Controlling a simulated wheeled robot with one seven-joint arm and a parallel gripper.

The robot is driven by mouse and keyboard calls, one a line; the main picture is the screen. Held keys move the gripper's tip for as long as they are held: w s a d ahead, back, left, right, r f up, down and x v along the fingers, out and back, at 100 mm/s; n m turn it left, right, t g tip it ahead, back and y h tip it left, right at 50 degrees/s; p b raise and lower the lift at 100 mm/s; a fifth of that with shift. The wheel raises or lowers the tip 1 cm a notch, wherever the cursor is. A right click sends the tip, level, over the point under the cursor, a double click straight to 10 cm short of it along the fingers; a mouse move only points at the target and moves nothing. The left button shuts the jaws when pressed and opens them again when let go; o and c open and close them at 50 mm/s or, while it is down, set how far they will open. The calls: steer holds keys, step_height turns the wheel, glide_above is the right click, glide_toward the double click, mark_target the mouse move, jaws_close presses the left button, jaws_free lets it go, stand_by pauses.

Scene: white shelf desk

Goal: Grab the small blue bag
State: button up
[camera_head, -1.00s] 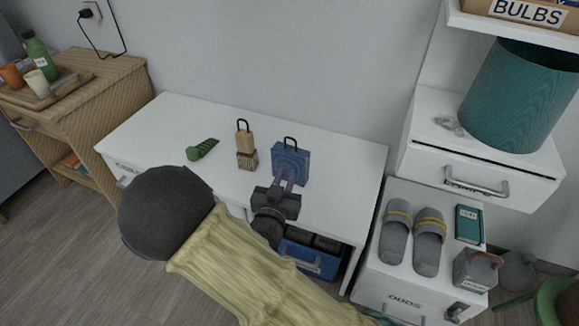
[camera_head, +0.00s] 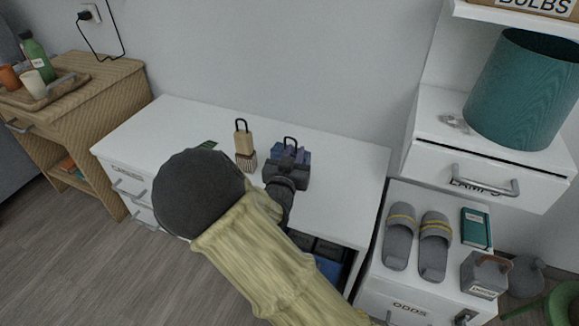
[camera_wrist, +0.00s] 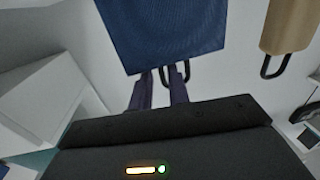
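The small blue bag (camera_head: 278,152) stands on the white desk top with its dark handle up. My gripper (camera_head: 288,163) is in front of it in the head view and hides much of its front. In the wrist view the blue bag (camera_wrist: 165,30) fills the upper middle, with its handle (camera_wrist: 186,72) near the fingertips. The two fingers of my gripper (camera_wrist: 160,74) are apart, with a gap between them, and reach the bag's handle edge. Whether they touch the bag I cannot tell.
A green item (camera_head: 208,144) is mostly hidden by my arm.

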mark_target(296, 148)
steer(key=b+x, duration=0.2)
steer(key=x, duration=0.1)
steer(key=shift+w+f, duration=0.15)
steer(key=shift+w, duration=0.65)
steer(key=shift+c, duration=0.2)
jaws_close()
